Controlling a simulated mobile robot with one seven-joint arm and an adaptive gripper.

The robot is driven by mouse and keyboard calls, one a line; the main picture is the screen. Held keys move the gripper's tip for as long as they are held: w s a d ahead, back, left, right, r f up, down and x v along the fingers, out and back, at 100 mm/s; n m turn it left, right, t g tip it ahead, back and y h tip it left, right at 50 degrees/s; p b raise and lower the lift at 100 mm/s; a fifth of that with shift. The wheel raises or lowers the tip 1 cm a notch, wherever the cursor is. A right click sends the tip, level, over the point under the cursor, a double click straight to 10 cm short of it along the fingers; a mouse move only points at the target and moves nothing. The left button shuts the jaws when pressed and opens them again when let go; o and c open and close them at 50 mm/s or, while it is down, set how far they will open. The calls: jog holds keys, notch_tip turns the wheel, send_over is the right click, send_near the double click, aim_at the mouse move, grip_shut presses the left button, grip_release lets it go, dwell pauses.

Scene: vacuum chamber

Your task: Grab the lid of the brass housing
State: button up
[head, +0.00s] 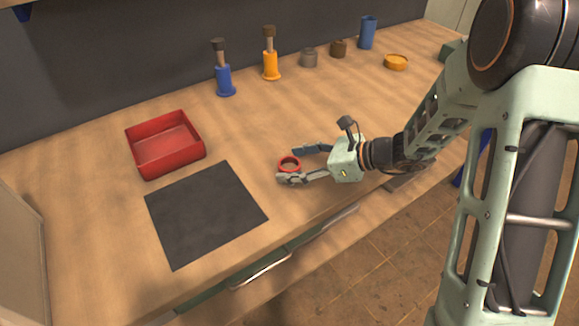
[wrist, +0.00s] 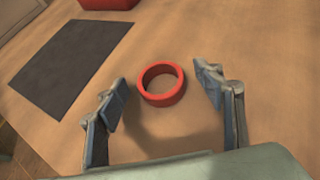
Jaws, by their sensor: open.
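My gripper (head: 290,165) is open, low over the wooden worktop near its front edge. A red ring (head: 289,171) lies between its two fingertips. In the wrist view the red ring (wrist: 163,99) sits between the spread fingers (wrist: 160,82), with a gap on each side, and neither finger appears to touch it. A small brown, brass-like cylinder (head: 338,48) stands at the back of the worktop, far from my gripper. A shallow yellow-orange round piece (head: 396,63) lies to its right. I cannot tell which of these is the brass housing or its lid.
A red open tray (head: 170,165) and a dark square mat (head: 205,215) are left of my gripper. A blue plunger piece (head: 225,80), an orange one (head: 271,66), a grey cylinder (head: 308,57) and a blue cup (head: 368,33) stand along the back. The middle worktop is clear.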

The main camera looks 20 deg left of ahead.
jog(key=c, duration=0.9)
jog(key=shift+c, duration=0.2)
jog(key=shift+r, duration=0.15)
